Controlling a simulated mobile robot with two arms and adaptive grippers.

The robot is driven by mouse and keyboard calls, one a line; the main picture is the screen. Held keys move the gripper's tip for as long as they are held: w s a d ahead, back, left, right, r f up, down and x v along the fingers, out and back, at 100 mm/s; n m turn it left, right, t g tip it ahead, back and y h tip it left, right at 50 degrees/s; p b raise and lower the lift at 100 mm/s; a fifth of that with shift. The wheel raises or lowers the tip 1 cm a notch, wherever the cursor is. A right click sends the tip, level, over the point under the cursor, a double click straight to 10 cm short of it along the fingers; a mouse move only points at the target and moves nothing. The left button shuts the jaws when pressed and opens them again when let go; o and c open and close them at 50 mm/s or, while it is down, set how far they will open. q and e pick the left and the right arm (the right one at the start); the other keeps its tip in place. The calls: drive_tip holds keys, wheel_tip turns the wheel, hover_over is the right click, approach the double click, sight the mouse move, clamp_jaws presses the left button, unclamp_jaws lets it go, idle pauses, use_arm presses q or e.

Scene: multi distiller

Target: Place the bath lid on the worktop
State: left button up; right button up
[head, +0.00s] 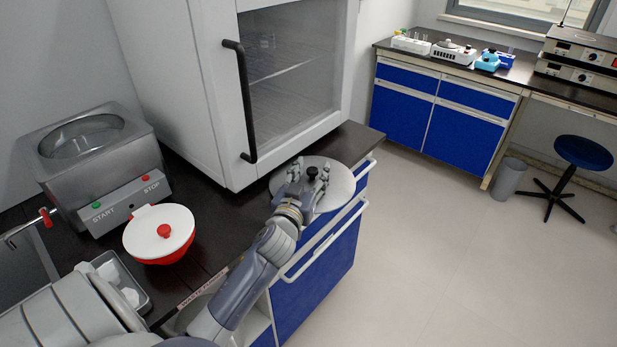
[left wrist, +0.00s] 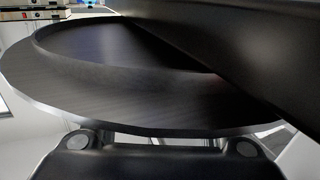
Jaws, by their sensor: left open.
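The bath lid (head: 339,188) is a flat round metal disc with a black knob (head: 313,173), at the worktop's front edge below the white cabinet. Part of it reaches out past the edge over the blue drawers. I cannot tell whether it rests on the worktop (head: 215,210). My left gripper (head: 311,167) is open, its fingers on either side of the knob; contact is unclear. In the left wrist view the lid (left wrist: 110,105) fills most of the picture, close to the gripper. The steel bath (head: 90,150) stands at the left, its round top uncovered. My right gripper is out of view.
A red bowl with a white lid (head: 160,232) stands in front of the bath. A grey tray (head: 140,285) lies at the lower left. The white glass-door cabinet (head: 215,110) stands behind my gripper. Dark worktop is bare between bowl and cabinet.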

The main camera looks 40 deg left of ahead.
use_arm(q)
drive_tip(key=b+v, duration=0.1)
drive_tip(key=v, duration=1.1)
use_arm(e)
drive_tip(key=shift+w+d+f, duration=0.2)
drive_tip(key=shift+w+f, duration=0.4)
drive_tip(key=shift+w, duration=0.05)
use_arm(q)
drive_tip(key=shift+r, duration=0.1)
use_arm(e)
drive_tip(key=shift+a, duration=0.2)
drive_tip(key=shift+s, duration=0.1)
